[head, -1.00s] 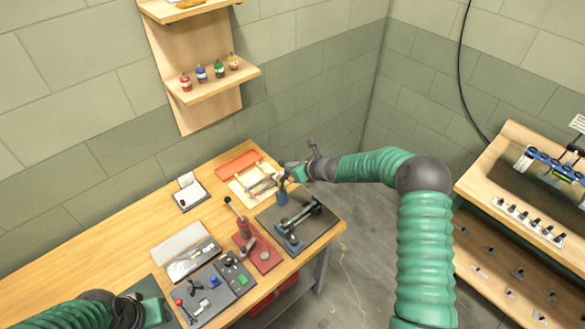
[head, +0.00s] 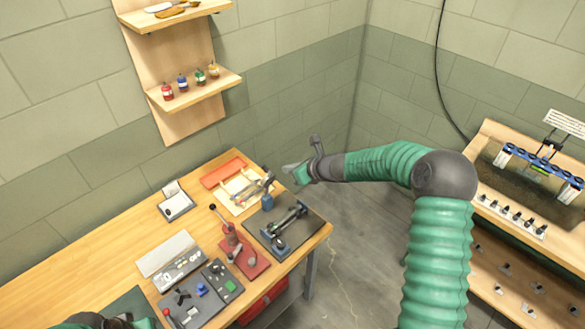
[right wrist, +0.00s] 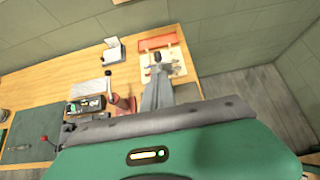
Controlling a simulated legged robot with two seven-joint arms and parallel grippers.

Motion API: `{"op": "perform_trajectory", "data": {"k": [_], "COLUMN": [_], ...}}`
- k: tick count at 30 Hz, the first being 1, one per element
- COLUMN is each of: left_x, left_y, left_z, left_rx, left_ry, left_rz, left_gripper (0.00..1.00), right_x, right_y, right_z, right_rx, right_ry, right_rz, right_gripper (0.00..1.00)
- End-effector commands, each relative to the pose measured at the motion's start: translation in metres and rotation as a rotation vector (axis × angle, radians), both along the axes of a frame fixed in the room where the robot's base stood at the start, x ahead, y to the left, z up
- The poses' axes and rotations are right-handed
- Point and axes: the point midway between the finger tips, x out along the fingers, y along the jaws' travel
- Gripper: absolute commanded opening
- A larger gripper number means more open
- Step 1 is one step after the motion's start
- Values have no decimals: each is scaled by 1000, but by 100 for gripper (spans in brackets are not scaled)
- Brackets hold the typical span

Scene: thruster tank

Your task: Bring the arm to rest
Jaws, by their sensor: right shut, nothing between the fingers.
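My right arm reaches in from the right in the head view. Its gripper (head: 287,169) is shut and empty, in the air just off the workbench's right end. In the right wrist view the shut fingers (right wrist: 158,92) point away over the bench. A small blue block (head: 267,202) stands on the bench below and left of the gripper, apart from it. Only a bit of my left arm (head: 92,321) shows at the bottom left edge; its fingers are hidden.
The wooden workbench (head: 95,242) holds a red press (head: 232,240), a dark plate with a clamp fixture (head: 285,225), an orange tray (head: 223,171) and small parts. A shelf with bottles (head: 195,95) hangs behind. A tank bench (head: 500,205) stands right. Floor (head: 350,265) shows between the benches.

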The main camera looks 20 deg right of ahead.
Motion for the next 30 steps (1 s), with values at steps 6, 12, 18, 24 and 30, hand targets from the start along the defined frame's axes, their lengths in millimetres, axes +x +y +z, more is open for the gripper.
{"op": "perform_trajectory", "data": {"k": [6, 12, 18, 24, 30], "left_x": [0, 0, 0, 0, 0], "left_y": [0, 0, 0, 0, 0], "left_z": [1, 1, 1, -34, -112], "left_rx": [0, 0, 0, 0, 0], "left_ry": [0, 0, 0, 0, 1], "left_rz": [0, 0, 0, 0, 0], "left_gripper": [40, 40, 40, 40, 40], "right_x": [-8, -8, -7, -47, -194], "right_y": [-2, -3, -2, 46, 104], "right_z": [15, 15, 14, -26, -115], "right_rx": [0, 0, -1, -288, -1038], "right_ry": [0, -1, 1, 3, -65], "right_rz": [0, 0, 1, 321, 1312], "right_gripper": [0, 0, 0, 0, 0]}}
